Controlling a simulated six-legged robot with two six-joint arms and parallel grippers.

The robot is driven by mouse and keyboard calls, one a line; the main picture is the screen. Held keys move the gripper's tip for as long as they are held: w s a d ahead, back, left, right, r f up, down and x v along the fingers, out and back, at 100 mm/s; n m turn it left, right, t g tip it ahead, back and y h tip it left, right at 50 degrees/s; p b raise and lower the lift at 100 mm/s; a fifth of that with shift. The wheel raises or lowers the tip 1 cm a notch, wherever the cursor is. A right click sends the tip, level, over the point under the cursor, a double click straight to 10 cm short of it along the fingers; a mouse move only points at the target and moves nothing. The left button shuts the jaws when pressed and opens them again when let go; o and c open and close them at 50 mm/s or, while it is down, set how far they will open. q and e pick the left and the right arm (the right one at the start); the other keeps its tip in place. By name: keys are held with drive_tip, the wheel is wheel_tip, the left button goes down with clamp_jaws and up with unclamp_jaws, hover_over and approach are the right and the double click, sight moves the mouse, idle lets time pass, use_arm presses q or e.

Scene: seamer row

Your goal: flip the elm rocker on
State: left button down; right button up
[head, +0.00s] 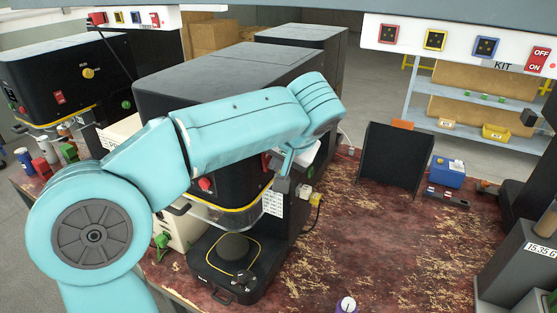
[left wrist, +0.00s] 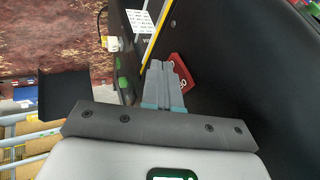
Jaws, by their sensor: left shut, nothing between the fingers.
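My left gripper (head: 283,163) is at the front of the middle black seamer (head: 225,95), with my arm crossing in front of that machine. In the left wrist view the two grey fingers (left wrist: 165,84) are together, with nothing between them. A red rocker (left wrist: 189,72) with a white mark is on the black panel right beside the fingertips. The fingers hide part of it, and I cannot tell whether they touch it or which way it is tipped. In the head view only a sliver of red shows by the gripper. No name reading elm is legible. My right gripper is not in view.
Another black seamer (head: 70,75) with its own red rocker (head: 58,97) stands at the left. A black upright panel (head: 392,155), a blue box (head: 446,172) and a weighing device (head: 520,262) are to the right. The worn red bench top (head: 390,240) is mostly clear there.

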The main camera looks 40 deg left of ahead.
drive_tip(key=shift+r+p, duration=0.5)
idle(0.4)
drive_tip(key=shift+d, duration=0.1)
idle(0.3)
